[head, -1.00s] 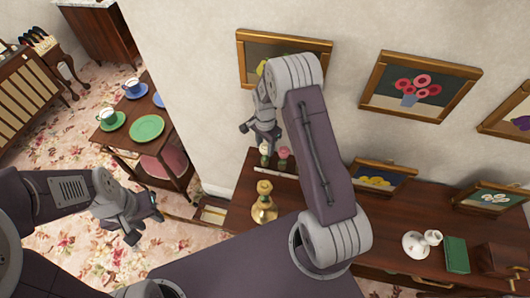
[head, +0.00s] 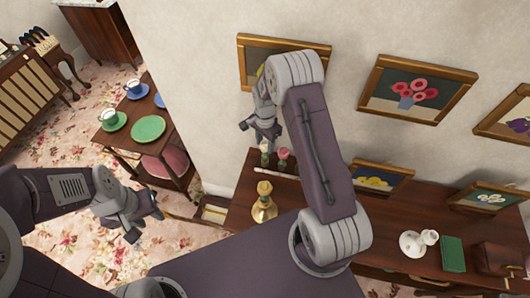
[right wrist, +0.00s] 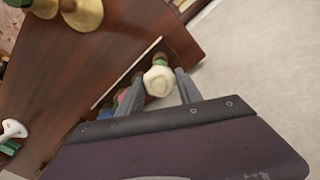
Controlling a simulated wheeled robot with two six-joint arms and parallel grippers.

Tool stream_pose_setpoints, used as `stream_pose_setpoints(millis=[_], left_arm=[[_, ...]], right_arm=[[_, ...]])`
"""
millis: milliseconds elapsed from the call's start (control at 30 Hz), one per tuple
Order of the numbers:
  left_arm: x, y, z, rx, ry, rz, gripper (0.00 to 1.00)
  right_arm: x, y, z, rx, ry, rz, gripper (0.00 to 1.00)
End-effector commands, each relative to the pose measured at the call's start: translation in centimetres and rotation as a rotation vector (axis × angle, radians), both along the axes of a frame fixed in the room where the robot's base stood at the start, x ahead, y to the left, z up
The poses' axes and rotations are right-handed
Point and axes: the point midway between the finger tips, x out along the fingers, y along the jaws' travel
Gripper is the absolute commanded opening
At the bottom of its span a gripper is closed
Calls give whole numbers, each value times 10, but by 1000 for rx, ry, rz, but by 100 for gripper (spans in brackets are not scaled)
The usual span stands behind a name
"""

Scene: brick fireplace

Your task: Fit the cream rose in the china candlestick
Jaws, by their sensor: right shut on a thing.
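The cream rose (right wrist: 159,81) sits between the two fingers of my right gripper (right wrist: 162,88) in the right wrist view. In the head view this gripper (head: 268,142) reaches down at the back left of the dark wooden sideboard, shut on the rose, which is mostly hidden there. A white china piece (head: 412,244) with a round base and a small cup end, which looks like the china candlestick, stands on the sideboard's right part, well away from the gripper. My left gripper (head: 146,224) is open and empty over the floor at the left.
A brass candlestick (head: 264,205) stands in front of the right gripper. A pink rose (head: 283,155) is close beside it. A green book (head: 452,254) lies right of the china piece. Framed pictures lean at the sideboard's back (head: 379,180). A tea table (head: 120,140) is at left.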

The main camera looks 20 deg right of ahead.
Motion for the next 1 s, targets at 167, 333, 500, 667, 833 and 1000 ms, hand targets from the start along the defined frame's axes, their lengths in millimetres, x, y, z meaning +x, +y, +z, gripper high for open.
stream_pose_setpoints(millis=[167, 333, 500, 667, 833, 1000], left_arm=[[0, 0, 5, 0, 0, 0, 36], [0, 0, 6, 0, 0, 0, 36], [0, 0, 8, 0, 0, 0, 36], [0, 0, 16, 0, 0, 0, 36], [0, 0, 24, 0, 0, 0, 36], [0, 0, 24, 0, 0, 0, 36]], right_arm=[[0, 0, 6, 0, 0, 0, 13], [0, 0, 8, 0, 0, 0, 13], [0, 0, 10, 0, 0, 0, 13], [0, 0, 19, 0, 0, 0, 13], [0, 0, 29, 0, 0, 0, 13], [0, 0, 29, 0, 0, 0, 13]])
